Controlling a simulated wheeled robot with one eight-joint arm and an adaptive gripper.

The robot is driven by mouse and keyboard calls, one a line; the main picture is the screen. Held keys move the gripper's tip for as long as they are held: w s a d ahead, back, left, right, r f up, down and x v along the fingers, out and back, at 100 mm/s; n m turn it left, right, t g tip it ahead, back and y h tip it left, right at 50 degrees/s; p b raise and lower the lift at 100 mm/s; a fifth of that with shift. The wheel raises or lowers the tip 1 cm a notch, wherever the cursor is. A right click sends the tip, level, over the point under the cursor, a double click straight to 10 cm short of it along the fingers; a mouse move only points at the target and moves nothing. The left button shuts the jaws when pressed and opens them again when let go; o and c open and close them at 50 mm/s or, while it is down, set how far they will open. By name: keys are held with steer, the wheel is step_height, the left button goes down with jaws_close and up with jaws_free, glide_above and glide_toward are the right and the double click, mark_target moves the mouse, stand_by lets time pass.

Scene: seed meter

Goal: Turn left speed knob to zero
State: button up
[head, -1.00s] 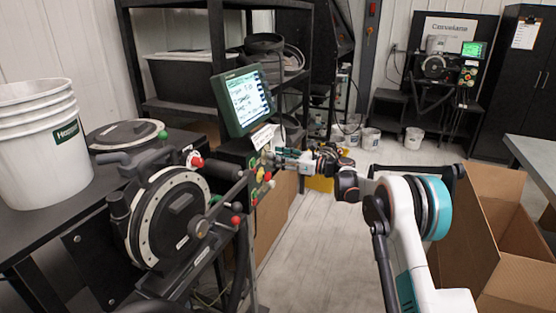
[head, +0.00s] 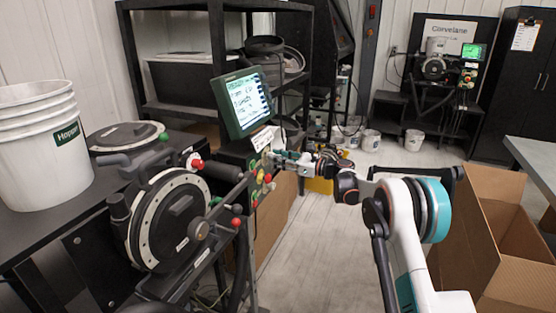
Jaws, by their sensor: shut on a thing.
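The control panel (head: 236,153) is a dark green box below a tilted screen (head: 243,101), with several red, green and yellow buttons or knobs on its face. My gripper (head: 271,158) is at the upper part of this panel face, reaching in from the right. It is shut on a small knob there, which looks like the left speed knob. The fingers mostly hide the knob, and its pointer and markings are too small to read. The screen is lit, but its text is not legible.
A round seed meter (head: 172,220) on a stand is left of the panel. A white bucket (head: 40,145) stands on the black table. An open cardboard box (head: 480,240) is at right. Grey floor (head: 325,240) is clear between.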

steer(key=n, duration=1.9)
stand_by(0.5)
steer(key=o, duration=1.1)
steer(key=shift+w, duration=0.1)
steer(key=shift+d, duration=0.15)
